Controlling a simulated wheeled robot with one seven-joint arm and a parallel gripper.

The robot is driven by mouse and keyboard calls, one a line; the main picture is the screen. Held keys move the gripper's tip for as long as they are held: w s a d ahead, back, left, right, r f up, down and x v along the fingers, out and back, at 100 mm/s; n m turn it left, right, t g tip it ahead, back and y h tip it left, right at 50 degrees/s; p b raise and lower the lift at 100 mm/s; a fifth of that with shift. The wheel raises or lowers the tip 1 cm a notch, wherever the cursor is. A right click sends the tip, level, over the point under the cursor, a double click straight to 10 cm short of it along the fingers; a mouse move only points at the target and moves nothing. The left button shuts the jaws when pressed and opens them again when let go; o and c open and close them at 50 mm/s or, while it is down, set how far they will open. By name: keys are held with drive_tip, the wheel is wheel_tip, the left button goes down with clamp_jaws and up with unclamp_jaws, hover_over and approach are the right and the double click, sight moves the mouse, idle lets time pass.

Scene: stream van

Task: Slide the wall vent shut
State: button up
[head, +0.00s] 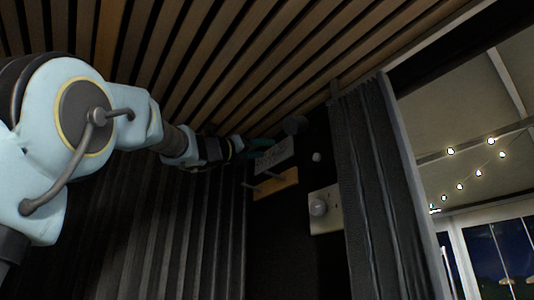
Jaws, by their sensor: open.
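What looks like the wall vent, a small pale grey plate with dark marks (277,157), is high on the dark back wall, just under the slatted ceiling. My arm reaches from the left to it. My gripper (262,147), with teal fingers, is in front of the plate's upper left part and hides some of it. The fingers look apart, with nothing seen between them. I cannot tell whether they touch the plate, or how far the vent is open.
A wooden board with pegs (274,186) is just below the plate. A pale panel with a round knob (325,209) is lower right. A dark round thing (295,125) is close above. Dark curtains hang left (175,235) and right (375,180). The slatted ceiling (235,60) is close above my arm.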

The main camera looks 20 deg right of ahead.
drive_tip(key=b+v, duration=0.3)
drive_tip(key=v, duration=0.5)
drive_tip(key=shift+a+b, duration=0.15)
drive_tip(key=shift+b, duration=0.2)
drive_tip(key=shift+s+f, duration=0.1)
